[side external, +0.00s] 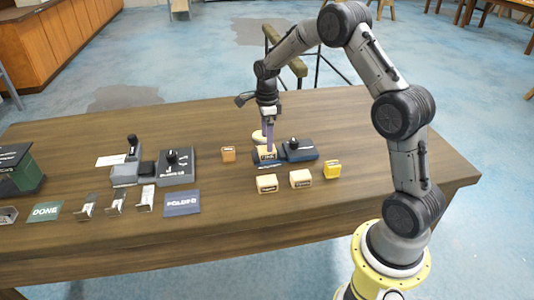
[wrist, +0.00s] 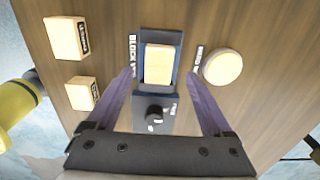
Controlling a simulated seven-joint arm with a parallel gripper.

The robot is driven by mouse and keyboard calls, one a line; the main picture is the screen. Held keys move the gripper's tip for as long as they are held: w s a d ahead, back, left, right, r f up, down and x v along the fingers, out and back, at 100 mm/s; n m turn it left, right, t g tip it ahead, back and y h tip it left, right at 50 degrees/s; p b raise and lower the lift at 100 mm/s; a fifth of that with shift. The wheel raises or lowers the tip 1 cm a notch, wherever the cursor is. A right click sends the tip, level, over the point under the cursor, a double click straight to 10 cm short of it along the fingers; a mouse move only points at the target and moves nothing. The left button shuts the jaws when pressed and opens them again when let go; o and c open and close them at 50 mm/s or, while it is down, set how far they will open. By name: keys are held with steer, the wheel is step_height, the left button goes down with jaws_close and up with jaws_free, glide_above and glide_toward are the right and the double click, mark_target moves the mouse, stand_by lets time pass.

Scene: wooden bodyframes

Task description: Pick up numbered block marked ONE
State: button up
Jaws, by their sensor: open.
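A pale wooden block (wrist: 158,64) sits in a dark blue holder (wrist: 174,38) in the wrist view. In the side external view the block (side external: 266,151) carries dark lettering on its front, too small to read. My gripper (wrist: 159,74) is open, with one purple finger to each side of the holder and nothing gripped. In the side external view my gripper (side external: 270,148) points down at the block, low over the holder. Two more pale blocks (side external: 267,183) and (side external: 300,178) stand nearer the front; their markings are unreadable. I cannot tell which block is marked ONE.
A round wooden piece (wrist: 223,68) lies beside the holder. A black knob (wrist: 154,112) rises from the holder's base. Grey fixtures (side external: 178,168) and metal brackets fill the table's left.

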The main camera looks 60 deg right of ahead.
mark_target(267, 153)
step_height(267, 153, down, 5)
steer(key=shift+a, duration=0.1)
steer(key=shift+c, duration=0.2)
jaws_close()
stand_by(0.4)
